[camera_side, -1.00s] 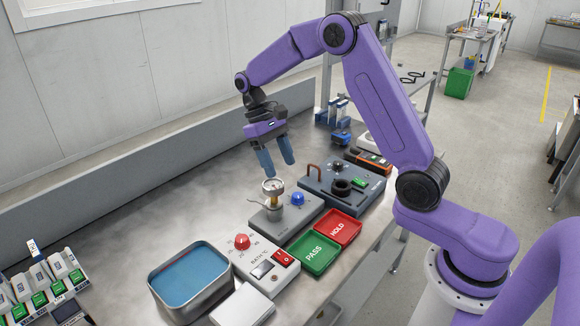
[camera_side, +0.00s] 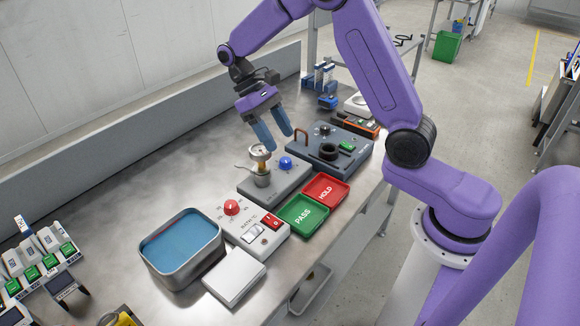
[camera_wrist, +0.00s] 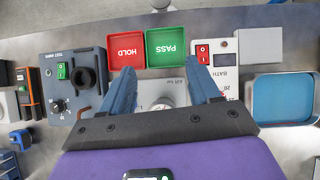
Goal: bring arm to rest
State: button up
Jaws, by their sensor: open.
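My gripper (camera_side: 268,136) has blue fingers on a purple hand and hangs over the middle of the steel bench. The fingers are spread apart with nothing between them. Below them stands a grey station with a blue knob (camera_side: 285,162) and a round-dial gauge (camera_side: 260,152) on a brass fitting. In the wrist view the fingertips (camera_wrist: 165,88) sit to either side of this grey station, which is partly hidden by the hand.
A green PASS tray (camera_side: 303,216) and a red HOLD tray (camera_side: 325,190) lie in front. A dark grey test station (camera_side: 345,135) is to the right. A bath control box (camera_side: 255,232) and blue-filled tub (camera_side: 180,247) are to the left. Bare bench (camera_side: 130,190) lies behind.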

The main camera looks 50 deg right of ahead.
jog(key=s+a+r+n+t+y, duration=0.1)
jog(key=s+n+t, duration=0.6)
jog(key=s, duration=1.8)
notch_tip(320, 180, up, 2)
jog(key=a+n, duration=0.1)
jog(key=n, duration=0.3)
jog(key=shift+s+a+n, duration=0.2)
jog(key=shift+n, duration=0.1)
